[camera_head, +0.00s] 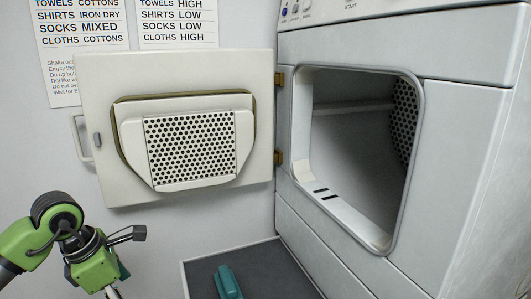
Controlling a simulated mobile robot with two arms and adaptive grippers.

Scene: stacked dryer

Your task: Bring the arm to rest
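My green and dark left arm (75,245) comes in at the lower left, bent, with a small black part sticking out to the right. It is in front of the wall and apart from the dryer and its door. Its lower end runs off the bottom edge, and I see no gripper fingers there. My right arm and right gripper do not show. The dryer (460,150) stands at the right with its square opening uncovered. Its door (255,75) is swung wide open to the left, with a perforated panel on its inner face.
A dark-topped surface with a light rim (183,270) lies below the opening. A teal object (228,283) rests on it, cut off by the bottom edge. The door handle (80,138) sticks out at the door's left edge. Printed sheets (80,25) hang on the wall.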

